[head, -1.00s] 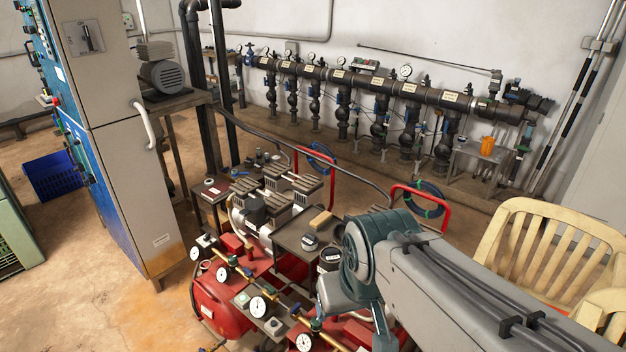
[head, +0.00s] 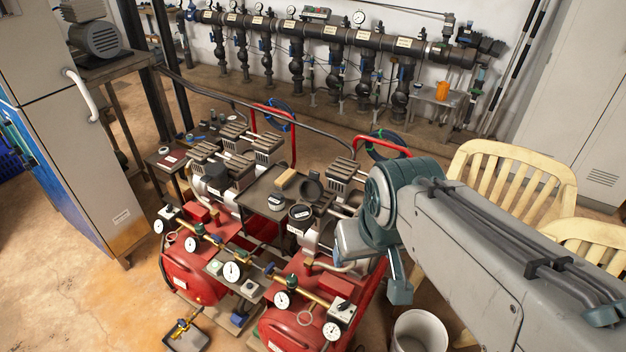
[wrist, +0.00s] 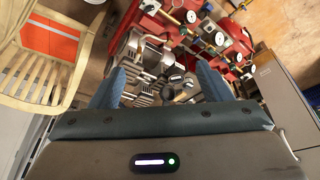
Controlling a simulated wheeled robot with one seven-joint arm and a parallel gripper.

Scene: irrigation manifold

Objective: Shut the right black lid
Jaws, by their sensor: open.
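A small grey bench (head: 262,194) between the compressors bears several dark round items. A round black piece (head: 310,182) sits at its right side, seemingly a raised lid. In front of it is a round black-topped part with a white label (head: 301,213). A similar smaller labelled part (head: 275,201) is to its left. Which of these is the right black lid, I cannot tell for certain. My gripper (head: 399,287) hangs to the right of them in the head view, partly hidden by my arm. In the wrist view my gripper (wrist: 160,78) is open and empty, with the compressors beyond it.
Red tanks with gauges (head: 192,273) stand in front of the bench. Cream plastic chairs (head: 512,178) are at the right. A white bucket (head: 419,330) stands below my arm. A grey cabinet (head: 75,150) is at left, with open floor in front. The pipe manifold (head: 330,38) runs along the wall.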

